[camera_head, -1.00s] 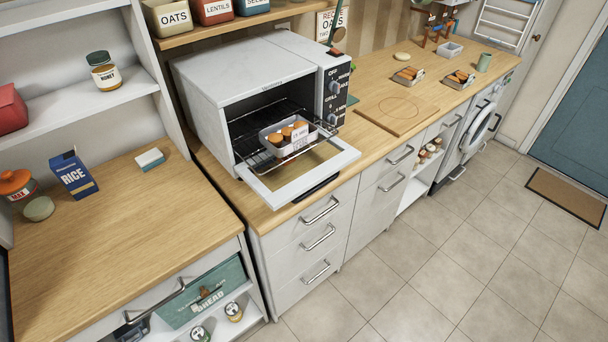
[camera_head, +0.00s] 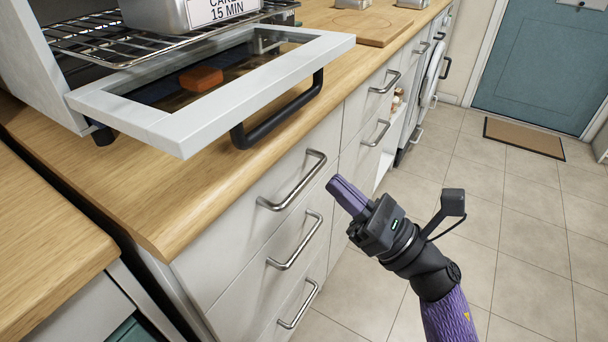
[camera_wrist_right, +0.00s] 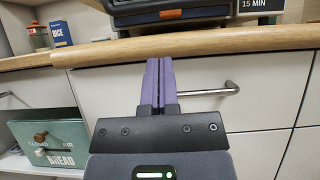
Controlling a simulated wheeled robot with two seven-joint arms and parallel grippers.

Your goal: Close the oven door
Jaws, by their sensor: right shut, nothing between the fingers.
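The oven door (camera_head: 250,88) hangs open, folded down about level over the worktop in the head view. Its black bar handle (camera_head: 283,119) is at the front edge. The oven rack (camera_head: 110,45) is pulled out over the door, with a metal tin (camera_head: 165,14) on it. My right gripper (camera_head: 341,186) is shut and empty, in front of the drawers, lower and to the right of the handle, touching nothing that I can see. In the right wrist view its purple fingers (camera_wrist_right: 158,75) point at the worktop edge. My left gripper is out of view.
The wooden worktop edge (camera_head: 185,215) runs below the door. Drawer handles (camera_head: 295,180) stick out near my right gripper. An orange-brown block (camera_head: 201,78) shows at the door's glass; whether on or under it is unclear. The tiled floor (camera_head: 480,225) at right is free.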

